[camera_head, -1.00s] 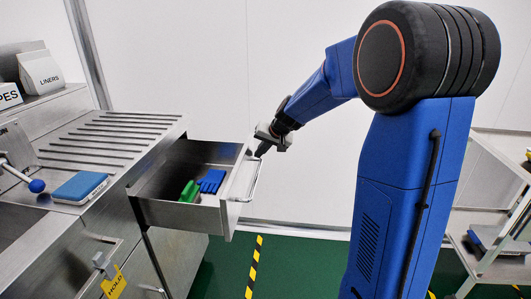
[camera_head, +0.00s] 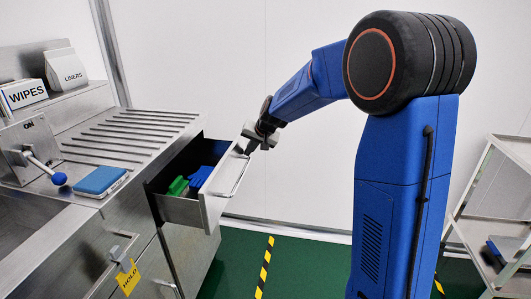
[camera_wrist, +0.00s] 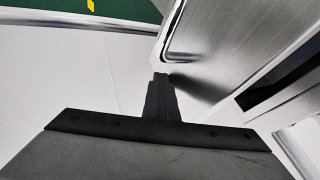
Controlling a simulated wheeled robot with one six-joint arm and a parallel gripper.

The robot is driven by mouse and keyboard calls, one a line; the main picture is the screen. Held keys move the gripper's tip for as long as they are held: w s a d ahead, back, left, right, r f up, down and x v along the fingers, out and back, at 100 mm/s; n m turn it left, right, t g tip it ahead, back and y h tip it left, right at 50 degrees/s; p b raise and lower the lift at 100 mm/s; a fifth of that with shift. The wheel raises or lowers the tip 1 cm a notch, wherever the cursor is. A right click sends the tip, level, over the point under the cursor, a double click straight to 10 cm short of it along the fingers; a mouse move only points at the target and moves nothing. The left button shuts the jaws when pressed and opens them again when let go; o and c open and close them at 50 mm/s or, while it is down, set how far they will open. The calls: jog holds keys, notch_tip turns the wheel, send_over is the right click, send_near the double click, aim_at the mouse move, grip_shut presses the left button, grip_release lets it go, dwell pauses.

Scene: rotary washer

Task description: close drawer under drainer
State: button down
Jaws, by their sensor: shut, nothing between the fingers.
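The drawer (camera_head: 186,211) under the ribbed drainer (camera_head: 135,132) is partly open. It holds a green item (camera_head: 178,186) and a blue item (camera_head: 201,177). Its front panel (camera_head: 222,187) carries a bar handle (camera_head: 241,178). My gripper (camera_head: 248,149) is shut and empty at the upper far end of the front panel, on its outer side. In the wrist view, the shut fingers (camera_wrist: 160,90) end close to the drawer front (camera_wrist: 215,45) and its handle (camera_wrist: 172,40). Whether they touch the panel I cannot tell.
A blue sponge-like block (camera_head: 100,181) and a blue-knobbed lever (camera_head: 45,165) are on the counter at left. A yellow HOLD tag (camera_head: 128,278) hangs on the cabinet front. A shelf rack (camera_head: 490,215) stands at right. Green floor in front of the drawer is clear.

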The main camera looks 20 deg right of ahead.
send_near(207, 151)
jog(key=x, duration=0.5)
jog(key=shift+s+d, duration=0.1)
jog(key=shift+s, duration=0.05)
jog(key=shift+r, duration=0.1)
